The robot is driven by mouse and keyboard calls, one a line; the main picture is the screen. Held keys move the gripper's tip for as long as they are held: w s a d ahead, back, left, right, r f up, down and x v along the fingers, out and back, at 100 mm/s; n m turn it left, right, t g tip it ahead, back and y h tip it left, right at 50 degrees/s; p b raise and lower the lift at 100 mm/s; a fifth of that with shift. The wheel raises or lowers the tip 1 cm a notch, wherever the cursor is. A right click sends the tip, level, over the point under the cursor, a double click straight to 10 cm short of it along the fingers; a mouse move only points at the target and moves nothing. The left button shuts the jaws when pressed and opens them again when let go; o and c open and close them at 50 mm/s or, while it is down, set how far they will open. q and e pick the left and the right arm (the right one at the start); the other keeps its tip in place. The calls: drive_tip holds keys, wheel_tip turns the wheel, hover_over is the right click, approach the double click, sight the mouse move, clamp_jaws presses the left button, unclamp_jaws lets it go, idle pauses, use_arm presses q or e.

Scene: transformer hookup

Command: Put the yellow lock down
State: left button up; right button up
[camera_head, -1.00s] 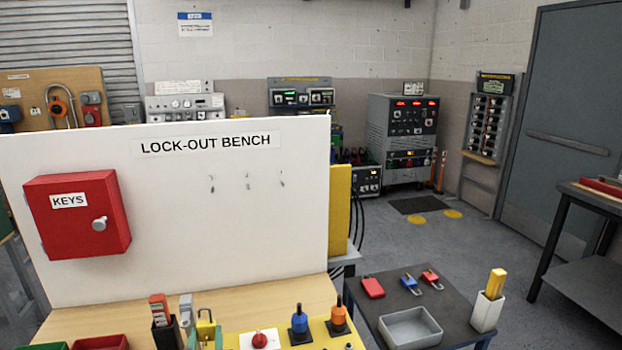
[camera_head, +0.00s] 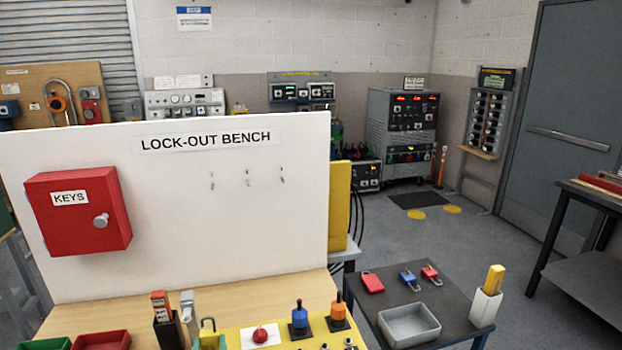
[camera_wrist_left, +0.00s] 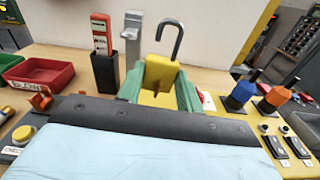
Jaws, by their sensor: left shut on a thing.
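The yellow lock (camera_wrist_left: 160,72) is between the green fingers of my left gripper (camera_wrist_left: 160,90) in the left wrist view. Its dark shackle points up, with one end hooking over. In the head view the lock (camera_head: 208,338) shows at the bottom edge, over the front of the bench, with my left gripper (camera_head: 209,343) mostly cut off by the frame. The gripper is shut on the lock. Its lower part is hidden, so I cannot tell whether it touches the surface below. My right gripper is not in view.
A black holder (camera_head: 168,331) with red tags stands close behind the lock, beside a grey upright part (camera_head: 190,312). A yellow panel (camera_head: 240,338) with a red button and blue and orange switches lies to the right. Red (camera_head: 104,340) and green trays are left. Bare wood (camera_head: 245,300) lies behind.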

use_arm(q)
drive_tip(key=shift+s+d+r, duration=0.1)
drive_tip(key=shift+s, duration=0.45)
